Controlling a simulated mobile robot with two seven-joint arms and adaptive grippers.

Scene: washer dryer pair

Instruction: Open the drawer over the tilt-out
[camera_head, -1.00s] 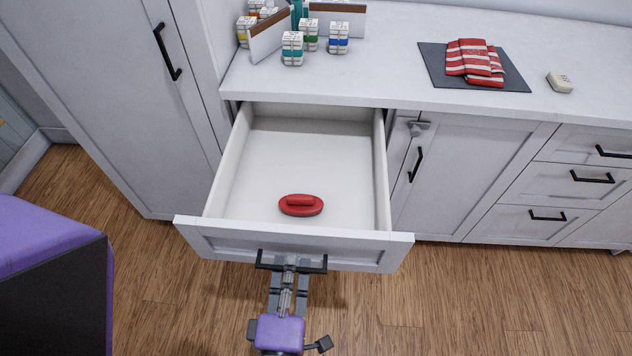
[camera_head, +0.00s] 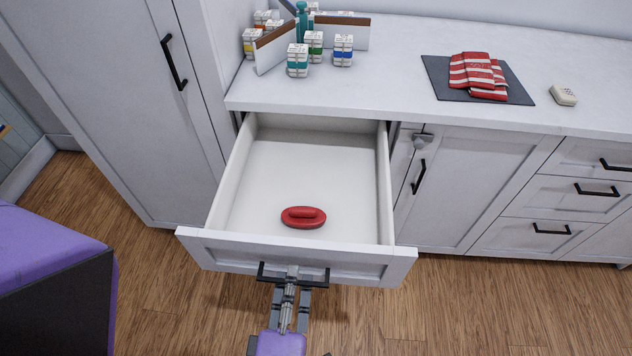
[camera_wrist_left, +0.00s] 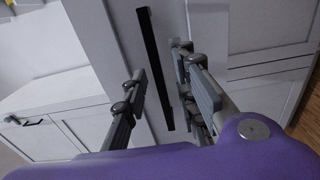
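The drawer (camera_head: 230,246) under the left part of the counter is pulled far out. A red oval object (camera_head: 303,217) lies inside it. Its black bar handle (camera_head: 317,284) is on the middle of the front; the bar also shows in the left wrist view (camera_wrist_left: 153,65). My left gripper (camera_head: 291,284) is at this handle, its fingers apart. In the left wrist view, the fingers of my left gripper (camera_wrist_left: 168,92) stand on either side of the bar with gaps. The tilt-out below is hidden by the drawer. My right gripper is not in view.
A tall cabinet (camera_head: 120,110) stands left of the drawer. A cabinet door (camera_head: 470,185) and smaller drawers (camera_head: 570,190) are to the right, all shut. Small boxes (camera_head: 298,62) and a folded striped towel (camera_head: 478,75) are on the counter. Wood floor (camera_head: 450,310) is clear in front.

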